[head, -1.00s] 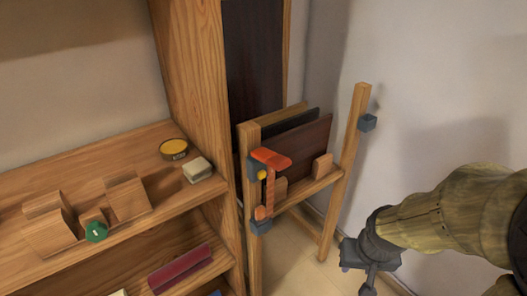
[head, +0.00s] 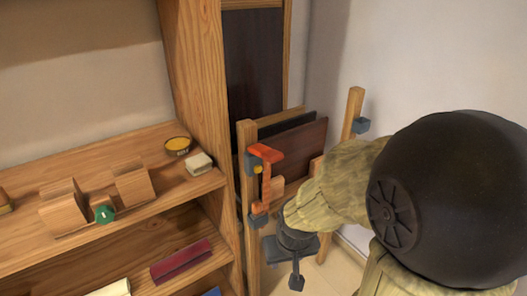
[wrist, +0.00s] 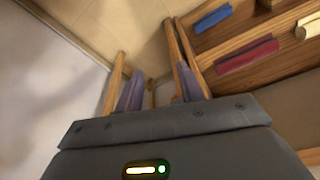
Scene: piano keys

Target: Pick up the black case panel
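A thin black panel (head: 296,123) stands on edge in a wooden rack (head: 249,200), behind a dark brown panel (head: 307,141). Only its upper strip shows in the head view; the brown panel covers the rest. My gripper (head: 297,281) is in front of the rack and lower than the panels, apart from them. In the wrist view my gripper (wrist: 160,90) shows two separated fingers with nothing between them, so it is open. I cannot make out the black panel in the wrist view.
An orange-red clamp (head: 266,155) is on the rack's left post. A wooden shelf (head: 150,230) at left carries a yellow tin (head: 178,145), a pale block (head: 199,163) and wooden blocks. A tall dark panel (head: 254,65) stands behind the rack. A white wall (head: 430,60) is at right.

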